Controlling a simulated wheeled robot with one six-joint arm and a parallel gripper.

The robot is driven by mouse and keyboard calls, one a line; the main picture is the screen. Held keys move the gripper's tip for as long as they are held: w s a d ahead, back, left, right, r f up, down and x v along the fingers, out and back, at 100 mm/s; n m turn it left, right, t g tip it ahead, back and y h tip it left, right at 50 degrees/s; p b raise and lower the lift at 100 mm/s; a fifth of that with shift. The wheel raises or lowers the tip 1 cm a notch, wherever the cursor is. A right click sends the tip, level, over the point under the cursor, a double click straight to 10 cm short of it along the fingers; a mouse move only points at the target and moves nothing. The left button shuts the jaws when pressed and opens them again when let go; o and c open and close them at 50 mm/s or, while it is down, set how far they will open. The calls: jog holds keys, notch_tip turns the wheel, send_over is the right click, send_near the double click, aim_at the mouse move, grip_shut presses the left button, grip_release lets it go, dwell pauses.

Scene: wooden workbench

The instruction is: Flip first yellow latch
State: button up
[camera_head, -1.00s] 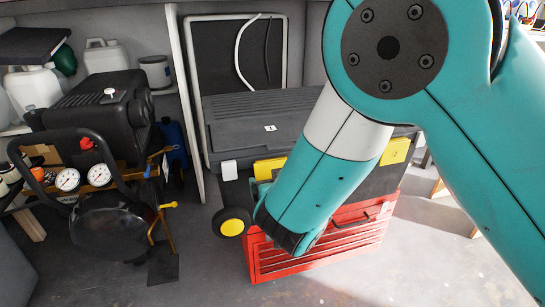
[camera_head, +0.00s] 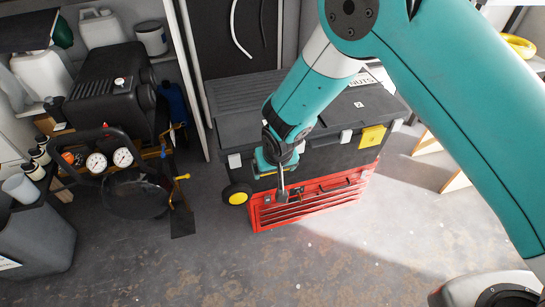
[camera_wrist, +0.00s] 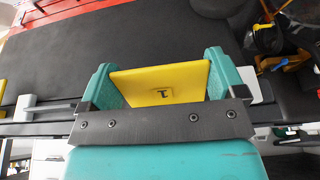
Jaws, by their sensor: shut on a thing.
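The first yellow latch (camera_wrist: 160,84), a flat yellow plate marked "1", sits between the two teal fingers in the wrist view. My gripper (camera_wrist: 160,78) is shut on it, with a finger along each side. In the head view, my gripper (camera_head: 282,172) is at the front left of the dark toolbox (camera_head: 240,103) and hides most of this latch. Only a little yellow shows beside it. A second yellow latch (camera_head: 373,137) is on the toolbox front to the right, clear of the gripper.
A red drawer chest (camera_head: 340,203) is below the toolbox front. A wheel with a yellow hub (camera_head: 237,197) is at its left. A black compressor (camera_head: 110,90) with gauges stands further left. The floor (camera_head: 330,265) in front is open.

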jog(key=shift+r+g+p, duration=0.4)
jog(key=shift+g+p, duration=0.4)
jog(key=o, duration=0.7)
jog(key=shift+c, duration=0.2)
notch_tip(320, 180, up, 17)
jog(key=s+p, duration=0.2)
jog(key=shift+s+d+h, duration=0.3)
jog(key=shift+s+d, duration=0.05)
jog(key=shift+d, duration=0.05)
jog(key=shift+r, duration=0.1)
